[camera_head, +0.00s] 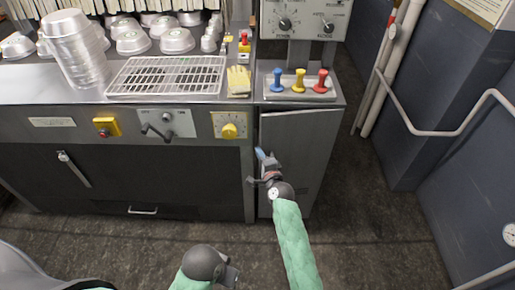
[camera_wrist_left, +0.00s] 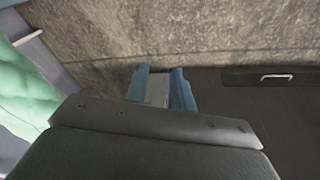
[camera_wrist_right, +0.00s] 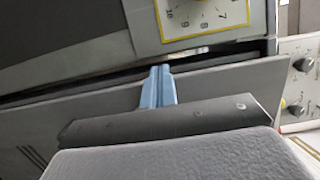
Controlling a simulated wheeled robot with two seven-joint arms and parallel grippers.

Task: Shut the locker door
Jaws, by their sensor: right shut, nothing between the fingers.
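The locker door (camera_head: 308,150) is the plain grey panel below the shelf with the coloured knobs. It stands slightly out from its frame, with a dark gap along its edge in the right wrist view, where the door (camera_wrist_right: 225,95) also shows. My right gripper (camera_head: 262,156) is in front of the door's left part. Its blue fingers are together and empty, and in the right wrist view the fingertips (camera_wrist_right: 158,72) reach the door's edge; I cannot tell whether they touch. My left gripper (camera_wrist_left: 160,88) is low over the floor, its blue fingers apart and empty.
A dark cabinet with a wire rack (camera_head: 170,76) and stacked metal pans (camera_head: 75,45) stands left of the locker. A yellow timer dial (camera_head: 229,127) is beside the door's top. Pipes (camera_head: 440,131) run along the right wall. The floor (camera_head: 365,220) right of the locker is clear.

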